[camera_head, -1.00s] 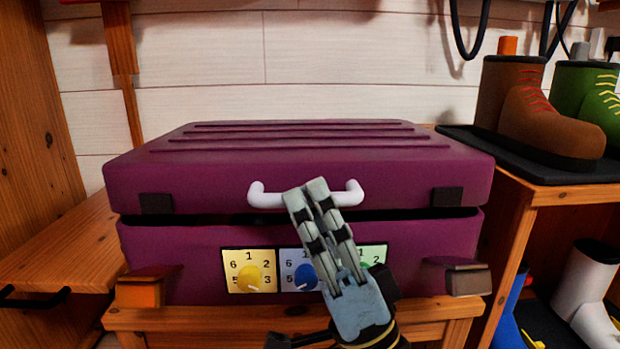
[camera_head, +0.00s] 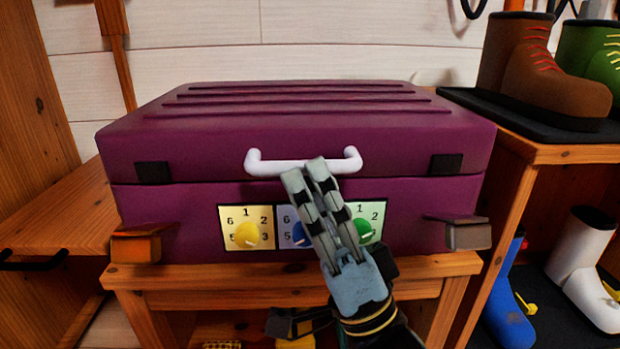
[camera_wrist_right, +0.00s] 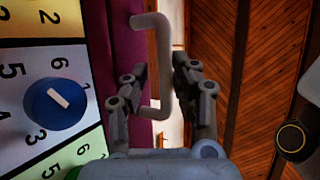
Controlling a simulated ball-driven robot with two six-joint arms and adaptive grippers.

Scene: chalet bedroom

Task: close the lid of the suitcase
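The purple suitcase (camera_head: 190,230) lies flat on a wooden stand. Its ribbed lid (camera_head: 220,140) is down on the base, with only a thin seam showing between them. A white handle (camera_head: 270,166) is on the lid's front edge; it also shows in the wrist view (camera_wrist_right: 152,30). My left gripper is not in view.
Yellow (camera_head: 247,235), blue (camera_head: 304,232) and green (camera_head: 363,231) dials are on the suitcase front. Open latches, orange (camera_head: 137,246) and grey (camera_head: 468,235), stick out at its sides. A shoe shelf (camera_head: 575,153) with boots stands close on the right; a wooden bench (camera_head: 60,215) is at left.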

